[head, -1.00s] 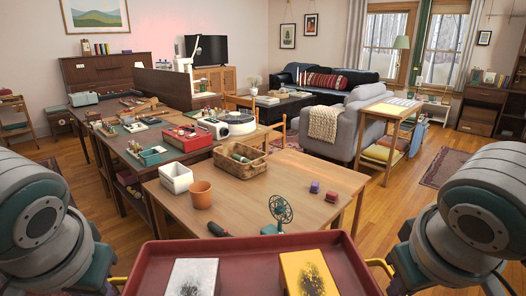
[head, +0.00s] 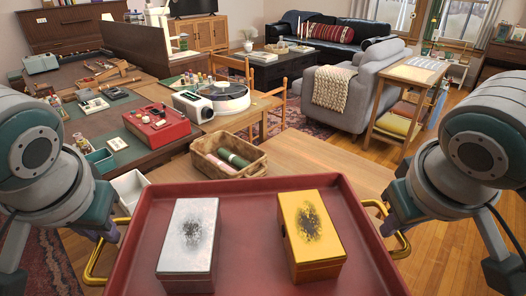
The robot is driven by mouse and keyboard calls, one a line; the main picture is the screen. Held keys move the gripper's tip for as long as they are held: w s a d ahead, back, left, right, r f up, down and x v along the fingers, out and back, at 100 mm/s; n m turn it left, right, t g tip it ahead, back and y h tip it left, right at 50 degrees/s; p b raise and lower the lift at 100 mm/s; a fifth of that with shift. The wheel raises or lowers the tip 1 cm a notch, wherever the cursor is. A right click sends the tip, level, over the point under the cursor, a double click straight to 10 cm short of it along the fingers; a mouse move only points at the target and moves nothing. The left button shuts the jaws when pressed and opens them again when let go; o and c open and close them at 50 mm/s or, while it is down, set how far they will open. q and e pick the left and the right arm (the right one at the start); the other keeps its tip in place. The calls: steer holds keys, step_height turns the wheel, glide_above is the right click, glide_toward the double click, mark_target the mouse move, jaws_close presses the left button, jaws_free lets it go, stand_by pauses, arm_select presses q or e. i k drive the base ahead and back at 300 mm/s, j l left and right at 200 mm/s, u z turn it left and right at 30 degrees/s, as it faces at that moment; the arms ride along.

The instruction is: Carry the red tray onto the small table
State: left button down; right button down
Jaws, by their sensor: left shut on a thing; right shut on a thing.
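The red tray (head: 250,272) fills the bottom middle of the head view, level and close to me. A silver-white box (head: 190,240) and a yellow box (head: 311,235) stand on it, each with a dark speckled patch on the lid. My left gripper (head: 115,234) is shut on the tray's left brass handle, and my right gripper (head: 386,222) is shut on the right one. Ahead is a light wooden table (head: 335,163), its near part hidden behind the tray. I cannot tell whether this is the small table.
A wicker basket (head: 230,155) with rolled things stands on the wooden table. A grey armchair (head: 362,88) and a side table (head: 414,75) stand at the right.

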mark_target(323, 162)
steer(key=i+z, duration=0.15)
steer(key=i, duration=0.35)
steer(key=i+j+z, duration=0.1)
steer(key=i, duration=0.35)
steer(key=i+j+z, duration=0.15)
steer(key=i, duration=0.3)
steer(key=i+j+z, duration=0.15)
steer(key=i+z, duration=0.25)
steer(key=i+j+z, duration=0.2)
steer(key=z, duration=0.15)
steer(key=i+j+z, duration=0.5)
steer(key=i+j, duration=0.1)
steer(key=j, duration=0.1)
